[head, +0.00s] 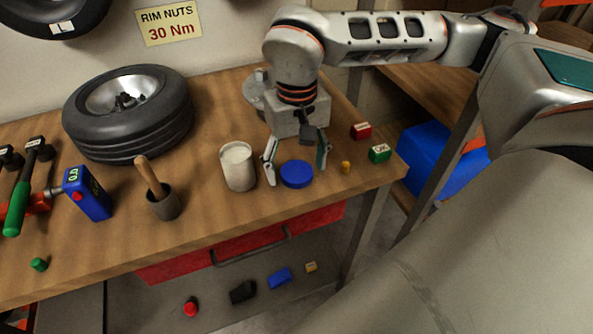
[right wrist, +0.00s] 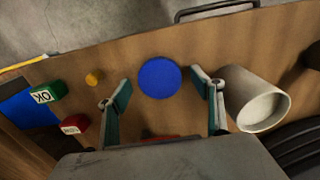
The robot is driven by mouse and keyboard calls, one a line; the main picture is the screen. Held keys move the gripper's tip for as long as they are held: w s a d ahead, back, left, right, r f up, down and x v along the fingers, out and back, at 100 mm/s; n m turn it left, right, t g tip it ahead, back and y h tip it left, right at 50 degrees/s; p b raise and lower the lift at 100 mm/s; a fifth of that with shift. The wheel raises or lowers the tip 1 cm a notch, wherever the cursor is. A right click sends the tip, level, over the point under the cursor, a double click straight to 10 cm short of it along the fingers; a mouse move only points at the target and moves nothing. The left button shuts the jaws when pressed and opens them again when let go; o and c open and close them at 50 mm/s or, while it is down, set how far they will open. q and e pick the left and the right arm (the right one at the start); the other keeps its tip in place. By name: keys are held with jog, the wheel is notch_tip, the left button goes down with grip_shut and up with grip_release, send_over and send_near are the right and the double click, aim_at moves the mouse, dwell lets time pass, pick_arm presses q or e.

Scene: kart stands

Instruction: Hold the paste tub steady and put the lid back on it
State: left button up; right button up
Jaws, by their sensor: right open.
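The paste tub (head: 238,168) is an open, pale cylinder standing upright on the bench, with light paste showing at its top. The blue round lid (head: 296,174) lies flat on the bench just right of the tub. My right gripper (head: 296,178) is open above the lid, its fingers to either side of it in the head view. In the right wrist view the lid (right wrist: 159,78) shows ahead, between the open fingertips and apart from them. The tub (right wrist: 255,100) shows there beside the right-hand finger. My left gripper is not in view.
A dark cup with a wooden handle (head: 163,205) stands left of the tub, beside a blue gauge (head: 88,194). A wheel (head: 130,112) lies behind. A small yellow piece (head: 345,167), a green OK block (head: 379,153) and a red block (head: 360,131) sit to the right.

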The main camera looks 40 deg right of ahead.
aim_at(296, 171)
jog(key=c, duration=0.8)
jog(key=shift+c, duration=0.2)
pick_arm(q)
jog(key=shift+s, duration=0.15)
pick_arm(e)
jog(key=shift+r, duration=0.1)
pick_arm(q)
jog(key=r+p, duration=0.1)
jog(key=p, duration=0.2)
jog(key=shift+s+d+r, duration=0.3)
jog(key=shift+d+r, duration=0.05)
pick_arm(e)
notch_tip(296, 171, up, 20)
